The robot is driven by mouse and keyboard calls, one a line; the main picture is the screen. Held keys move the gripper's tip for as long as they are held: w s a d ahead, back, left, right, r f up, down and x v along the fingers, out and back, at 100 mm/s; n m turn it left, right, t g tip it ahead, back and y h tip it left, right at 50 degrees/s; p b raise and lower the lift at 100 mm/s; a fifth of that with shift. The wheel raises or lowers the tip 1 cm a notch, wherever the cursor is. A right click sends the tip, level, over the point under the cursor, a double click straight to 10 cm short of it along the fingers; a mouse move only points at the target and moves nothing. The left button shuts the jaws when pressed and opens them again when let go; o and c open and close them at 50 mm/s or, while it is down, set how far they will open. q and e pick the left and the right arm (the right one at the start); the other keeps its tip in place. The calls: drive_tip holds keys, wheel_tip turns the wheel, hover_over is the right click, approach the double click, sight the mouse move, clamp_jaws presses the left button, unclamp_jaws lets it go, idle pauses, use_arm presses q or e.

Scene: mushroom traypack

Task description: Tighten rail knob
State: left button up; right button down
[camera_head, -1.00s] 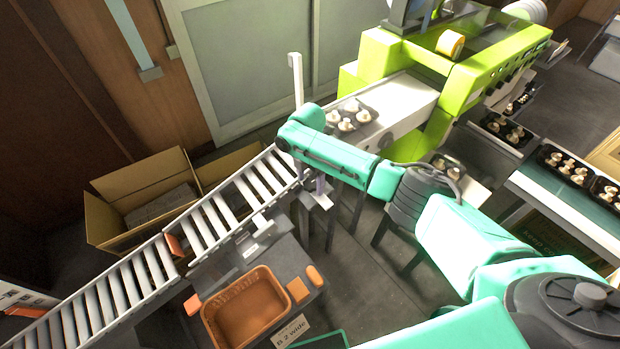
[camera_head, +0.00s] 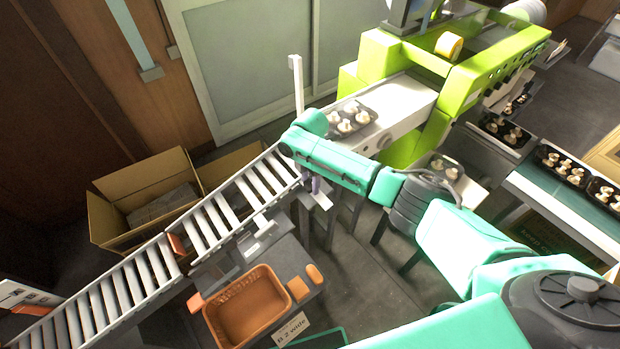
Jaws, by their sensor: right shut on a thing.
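My right arm reaches in from the right, and its wrist bends down beside the roller conveyor (camera_head: 150,270). My right gripper (camera_head: 317,192) is small in view at the conveyor's upper end, below my wrist. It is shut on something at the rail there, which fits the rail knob. The knob itself is hidden by the gripper and my arm, so its turn and tightness cannot be seen. My left gripper is not in view.
A green machine (camera_head: 390,60) with a white infeed belt (camera_head: 405,105) carries a mushroom tray (camera_head: 365,122) just behind my wrist. A white post (camera_head: 297,85) stands close by. An open cardboard box (camera_head: 115,235) is behind the conveyor. An orange basket (camera_head: 215,325) sits in front.

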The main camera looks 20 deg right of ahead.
drive_tip(key=m+p, duration=0.1)
drive_tip(key=m, duration=0.1)
drive_tip(key=m+t+p, duration=0.1)
drive_tip(key=m+p, duration=0.1)
drive_tip(key=shift+s+r, duration=0.15)
drive_tip(key=shift+r, duration=0.05)
drive_tip(key=shift+m+t+p, duration=0.3)
drive_tip(key=shift+m+p, duration=0.45)
drive_tip(key=shift+m, duration=0.25)
drive_tip(key=shift+f+m+t+p, duration=0.1)
drive_tip(key=shift+m+t+p, duration=0.2)
drive_tip(key=shift+m, duration=0.6)
drive_tip(key=m, duration=0.2)
drive_tip(key=shift+s+f+m+t, duration=0.1)
drive_tip(key=shift+m+t, duration=0.2)
drive_tip(key=m+h, duration=0.1)
drive_tip(key=m, duration=0.3)
drive_tip(key=shift+a+t, duration=0.1)
drive_tip(key=shift+t, duration=0.3)
drive_tip(key=m+h, duration=0.1)
drive_tip(key=m, duration=0.5)
drive_tip(key=shift+t, duration=0.3)
drive_tip(key=shift+m+h, duration=0.3)
